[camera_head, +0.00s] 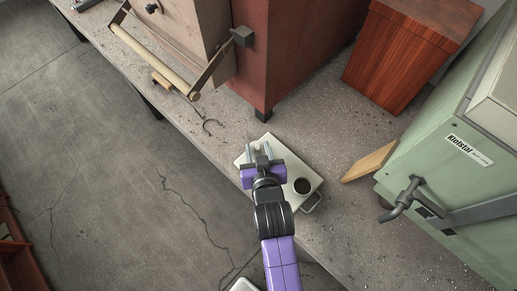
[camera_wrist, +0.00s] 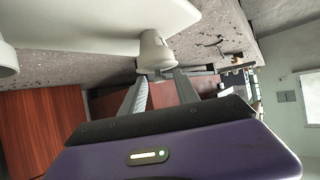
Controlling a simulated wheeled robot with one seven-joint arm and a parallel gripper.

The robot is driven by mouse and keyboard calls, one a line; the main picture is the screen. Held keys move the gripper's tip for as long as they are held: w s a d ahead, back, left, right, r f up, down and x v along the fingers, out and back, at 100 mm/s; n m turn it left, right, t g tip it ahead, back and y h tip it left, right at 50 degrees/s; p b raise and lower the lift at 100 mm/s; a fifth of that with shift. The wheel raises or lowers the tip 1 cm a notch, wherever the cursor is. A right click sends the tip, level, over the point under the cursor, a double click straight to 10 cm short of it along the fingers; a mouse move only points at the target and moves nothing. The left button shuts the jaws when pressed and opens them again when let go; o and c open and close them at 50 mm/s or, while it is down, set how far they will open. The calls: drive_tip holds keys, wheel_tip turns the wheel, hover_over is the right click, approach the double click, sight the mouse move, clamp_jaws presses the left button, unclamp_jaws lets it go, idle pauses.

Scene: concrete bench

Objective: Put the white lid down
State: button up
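My gripper (camera_head: 257,146) is over the far left end of a pale tray (camera_head: 285,163) on the bench, its two fingers spread apart. An open cup with a dark inside (camera_head: 302,186) stands at the tray's near right end.
A red-brown cabinet (camera_head: 290,50) stands behind the tray. A wooden box (camera_head: 405,55) is at the back right. A green machine (camera_head: 450,150) with a crank and a wooden wedge (camera_head: 368,162) are to the right. A dark hook (camera_head: 210,126) lies left. The bench edge is close by.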

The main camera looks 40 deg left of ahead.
drive_tip(key=shift+r, duration=0.25)
drive_tip(key=shift+s+d+r, duration=0.1)
drive_tip(key=shift+s+d, duration=0.1)
drive_tip(key=shift+d, duration=0.05)
drive_tip(key=v, duration=1.1)
drive_tip(key=shift+d, duration=0.1)
drive_tip(key=s+d+m+t+h, duration=0.2)
drive_tip(key=d, duration=0.8)
drive_tip(key=s+d+m+t+h, duration=0.1)
drive_tip(key=s+d+m, duration=0.1)
drive_tip(key=d, duration=0.8)
drive_tip(key=s+d+r+m+t+h, duration=0.3)
drive_tip(key=s+d+r+m+h, duration=0.2)
drive_tip(key=s+d+r, duration=0.5)
drive_tip(key=s+d+h, duration=0.1)
drive_tip(key=d, duration=0.3)
drive_tip(key=shift+s+r, duration=0.4)
